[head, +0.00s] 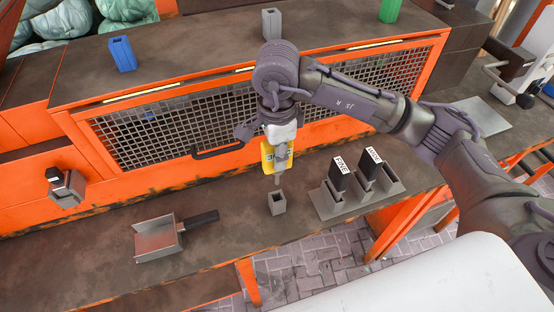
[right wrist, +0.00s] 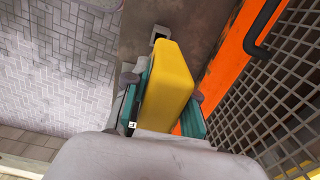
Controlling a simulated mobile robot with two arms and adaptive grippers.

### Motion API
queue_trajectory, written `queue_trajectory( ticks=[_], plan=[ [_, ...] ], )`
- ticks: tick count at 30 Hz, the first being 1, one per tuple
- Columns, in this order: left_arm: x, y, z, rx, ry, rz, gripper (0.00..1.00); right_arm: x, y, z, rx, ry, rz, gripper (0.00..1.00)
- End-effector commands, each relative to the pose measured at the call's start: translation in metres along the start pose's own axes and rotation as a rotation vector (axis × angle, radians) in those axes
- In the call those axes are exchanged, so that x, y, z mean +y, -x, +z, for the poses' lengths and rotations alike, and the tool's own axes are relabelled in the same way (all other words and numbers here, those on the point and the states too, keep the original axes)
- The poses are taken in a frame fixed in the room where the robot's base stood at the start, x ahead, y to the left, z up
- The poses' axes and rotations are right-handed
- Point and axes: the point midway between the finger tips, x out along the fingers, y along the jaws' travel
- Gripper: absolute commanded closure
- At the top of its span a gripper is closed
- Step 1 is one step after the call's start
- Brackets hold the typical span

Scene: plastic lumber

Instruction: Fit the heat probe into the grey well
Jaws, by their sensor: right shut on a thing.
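The heat probe (head: 270,156) has a yellow body with dark marking and a thin grey tip pointing down. My right gripper (head: 279,140) is shut on its body and holds it roughly upright. The small square grey well (head: 278,204) stands on the bench below the tip, its dark opening facing up. The tip appears just above the opening, apart from it. In the right wrist view the yellow body (right wrist: 168,88) sits between the teal fingers and hides the tip; the well (right wrist: 158,35) shows just beyond it. My left gripper is out of view.
A metal scoop (head: 158,238) lies left. An orange-framed mesh guard (head: 200,120) rises behind. Blue (head: 122,54), grey (head: 271,24) and green (head: 390,10) blocks stand on the upper ledge.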

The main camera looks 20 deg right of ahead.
Motion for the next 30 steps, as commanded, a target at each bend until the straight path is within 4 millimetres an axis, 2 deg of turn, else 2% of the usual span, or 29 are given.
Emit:
queue_trajectory(
  ticks=[24, 30],
  plan=[
    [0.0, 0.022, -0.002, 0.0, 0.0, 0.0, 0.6, 0.0, 0.051, 0.0, -0.001, 0.0, -0.002, 1.0],
    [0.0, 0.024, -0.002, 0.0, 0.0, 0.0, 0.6, 0.0, 0.057, 0.0, -0.001, 0.0, -0.001, 1.0]
  ],
)
